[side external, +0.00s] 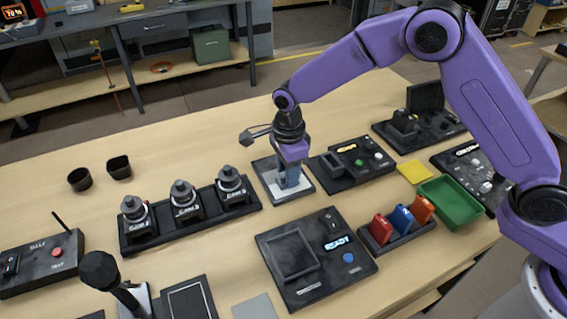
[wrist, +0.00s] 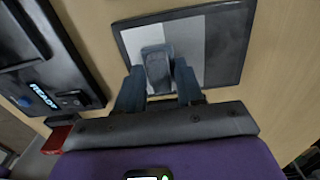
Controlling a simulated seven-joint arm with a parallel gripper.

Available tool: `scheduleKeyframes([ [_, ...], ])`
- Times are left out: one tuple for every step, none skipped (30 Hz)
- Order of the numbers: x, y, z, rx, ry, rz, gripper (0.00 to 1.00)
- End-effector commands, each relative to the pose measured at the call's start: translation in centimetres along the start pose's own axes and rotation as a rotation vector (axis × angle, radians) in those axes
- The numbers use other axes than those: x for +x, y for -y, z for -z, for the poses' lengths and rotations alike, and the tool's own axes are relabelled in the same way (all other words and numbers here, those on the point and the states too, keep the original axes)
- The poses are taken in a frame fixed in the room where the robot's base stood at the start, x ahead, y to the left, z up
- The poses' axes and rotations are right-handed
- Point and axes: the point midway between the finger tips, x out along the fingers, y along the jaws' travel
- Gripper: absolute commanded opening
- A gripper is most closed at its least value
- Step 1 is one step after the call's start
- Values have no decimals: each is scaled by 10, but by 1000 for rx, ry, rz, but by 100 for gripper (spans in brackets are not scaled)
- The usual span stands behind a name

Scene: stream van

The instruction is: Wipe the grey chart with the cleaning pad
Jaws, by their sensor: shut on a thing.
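The grey chart (side external: 267,172) is a dark-framed board lying flat on the table in the side view. In the wrist view the chart (wrist: 226,48) has a lighter strip on its left and a darker grey area on its right. My gripper (side external: 290,178) points down over the chart. In the wrist view my gripper (wrist: 158,88) is shut on a dark blue-grey block, which looks like the cleaning pad (wrist: 156,66). The pad is over the chart, near the border of the light and dark areas. Whether it touches the surface is hard to tell.
Several camera units in a black rack (side external: 186,215) stand left of the chart. A black READY console (side external: 315,258) lies in front, and another black console (side external: 352,163) sits close on the right. A green tray (side external: 450,203) and a yellow square (side external: 414,172) lie farther right.

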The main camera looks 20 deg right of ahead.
Motion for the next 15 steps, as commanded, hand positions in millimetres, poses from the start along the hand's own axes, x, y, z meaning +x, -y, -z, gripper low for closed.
scheduleKeyframes([
  [0, -6, 0, -3, -1, -2, 13],
  [0, -9, 0, -3, -2, -2, 13],
  [0, -12, -1, -3, -1, -2, 13],
  [0, -15, 0, -2, -1, -2, 13],
  [0, -18, 0, -2, -2, -3, 13],
  [0, -21, 0, -2, -2, -2, 13],
  [0, -24, 0, -2, -1, -2, 13],
  [0, -26, 0, -2, -1, -2, 13],
  [-2, -27, 0, -1, 0, -1, 13],
  [-4, -26, 0, 0, 0, 0, 13],
  [-12, -25, -1, 0, 3, 3, 13],
  [-22, -25, -1, 0, 3, 4, 13],
  [-23, -26, 0, 0, 1, 2, 13],
  [-25, -26, 0, 0, 1, 1, 13],
  [-28, -26, 0, 0, 1, 1, 13],
])
